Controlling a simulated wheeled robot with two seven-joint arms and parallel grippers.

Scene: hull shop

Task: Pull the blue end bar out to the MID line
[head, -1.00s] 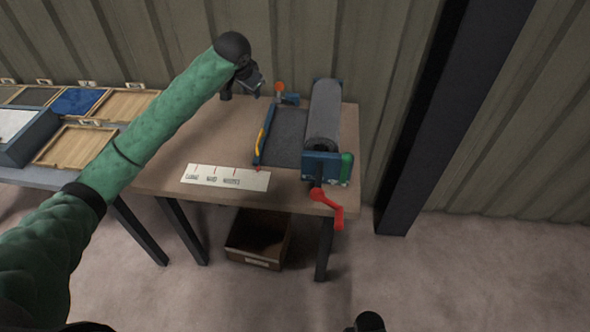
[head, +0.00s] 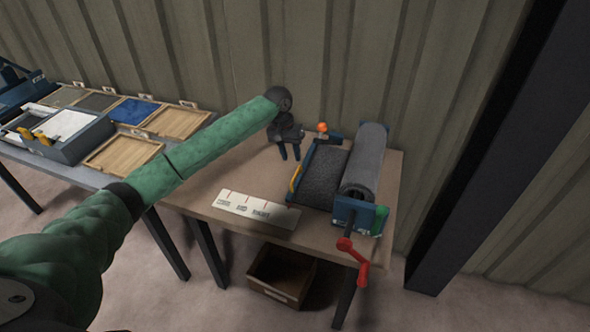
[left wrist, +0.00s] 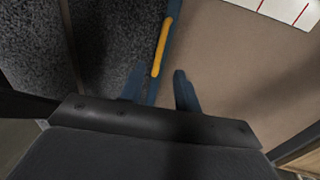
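The blue end bar (head: 306,162) with its yellow grip (head: 295,178) edges the left side of a dark sheet (head: 322,178) that comes off a grey roll (head: 366,165). The bar also shows in the left wrist view (left wrist: 152,90), with its yellow grip (left wrist: 162,48). My left gripper (head: 289,153) is open and empty, fingers pointing down, near the bar's far end. In the left wrist view the bar runs toward the gap between my fingertips (left wrist: 160,84); no grasp shows. A white card (head: 257,209) carries red lines; its labels are too small to read. My right gripper is out of view.
A red crank (head: 354,262) hangs at the roll's front end, beside a green part (head: 380,220). An orange knob (head: 322,127) stands behind the sheet. A dark post (head: 480,170) stands at right.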

